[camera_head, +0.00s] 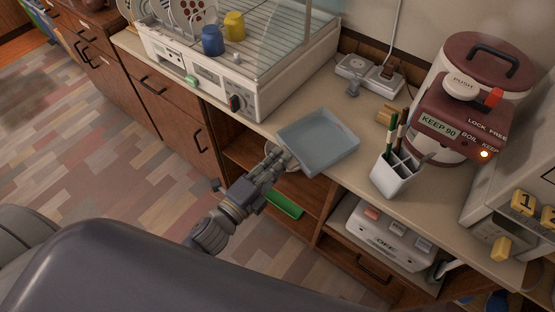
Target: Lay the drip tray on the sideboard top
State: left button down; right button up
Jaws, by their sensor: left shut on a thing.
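The drip tray (318,141) is a shallow, square, grey-blue tray with a low rim. It is near the front edge of the sideboard top (345,182), to the right of the dish dryer; I cannot tell whether it touches the top. My left gripper (280,157) is shut on the tray at its left, front side. The gripper's fingertips are partly hidden by the tray. My right gripper does not show.
The dish dryer (268,103) holds plates and cups at the left. A white utensil holder (395,174) and a red-and-white water boiler (465,125) stand right of the tray. A power strip (368,72) lies behind. Open shelves with a green tray (284,205) are below.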

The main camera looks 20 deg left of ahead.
pick_arm(q)
jog(key=shift+f, duration=0.2)
jog(key=c, duration=1.7)
grip_release()
jog(key=shift+r, duration=0.1)
jog(key=b+v, duration=0.2)
jog(key=v, duration=1)
jog(key=shift+r, duration=0.15)
